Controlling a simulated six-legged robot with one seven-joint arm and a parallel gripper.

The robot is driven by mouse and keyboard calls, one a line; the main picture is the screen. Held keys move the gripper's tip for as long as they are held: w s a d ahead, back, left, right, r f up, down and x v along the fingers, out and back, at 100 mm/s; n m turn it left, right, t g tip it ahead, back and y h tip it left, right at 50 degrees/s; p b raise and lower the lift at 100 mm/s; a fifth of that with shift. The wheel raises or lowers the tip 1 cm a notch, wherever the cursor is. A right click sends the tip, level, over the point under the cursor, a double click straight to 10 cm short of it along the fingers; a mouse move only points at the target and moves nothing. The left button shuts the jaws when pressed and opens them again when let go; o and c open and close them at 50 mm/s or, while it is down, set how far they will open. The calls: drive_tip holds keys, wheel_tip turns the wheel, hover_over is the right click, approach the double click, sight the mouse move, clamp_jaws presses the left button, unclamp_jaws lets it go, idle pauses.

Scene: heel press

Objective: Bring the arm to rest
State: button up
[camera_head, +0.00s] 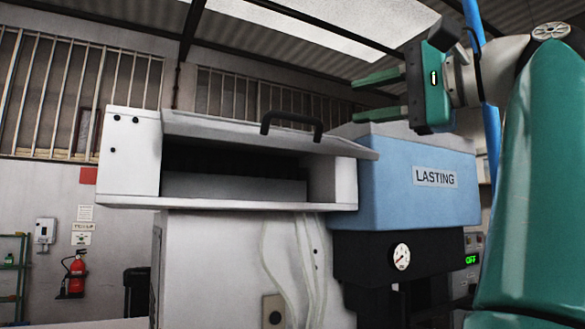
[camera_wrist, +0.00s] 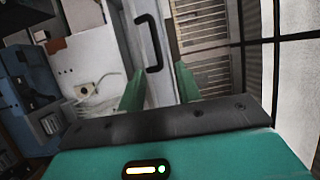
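My gripper (camera_head: 354,100) is raised in the upper right of the head view, its green fingers pointing left. The fingers are apart with nothing between them. In the wrist view my gripper (camera_wrist: 158,82) also shows open and empty. The white heel press housing (camera_head: 130,155) stands below and to the left of it, with a dark open front. A black handle (camera_head: 292,122) sits on its lid, apart from the fingers; the handle also shows in the wrist view (camera_wrist: 151,45).
A blue unit labelled LASTING (camera_head: 415,195) stands close below my gripper. Under it are a round gauge (camera_head: 401,257) and a green OFF display (camera_head: 471,260). A red fire extinguisher (camera_head: 76,272) hangs at the far left.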

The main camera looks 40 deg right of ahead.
drive_tip(key=w+d+f+m+g, duration=0.1)
drive_tip(key=w+f, duration=1)
drive_tip(key=f, duration=0.1)
drive_tip(key=w+a+f+n+g, duration=0.2)
drive_tip(key=w+a+f, duration=0.15)
drive_tip(key=f, duration=0.45)
drive_tip(key=w+a+f+n+g, duration=0.1)
drive_tip(key=w+a+f+g, duration=0.2)
drive_tip(key=f, duration=0.5)
drive_tip(key=s+a+f+n+g, duration=0.2)
drive_tip(key=a+f+n, duration=0.3)
drive_tip(key=f, duration=0.7)
drive_tip(key=s+a+f+n+g+h, duration=0.1)
drive_tip(key=s+a+f+n+g, duration=0.1)
drive_tip(key=a+f+n, duration=0.2)
drive_tip(key=s+a+f+n+g+h, duration=0.1)
drive_tip(key=a+f+n, duration=0.4)
drive_tip(key=f, duration=1.5)
drive_tip(key=s+a+g, duration=0.1)
drive_tip(key=s+a, duration=0.1)
drive_tip(key=a, duration=0.3)
drive_tip(key=shift+f+n+g, duration=0.25)
drive_tip(key=shift+n+g, duration=0.05)
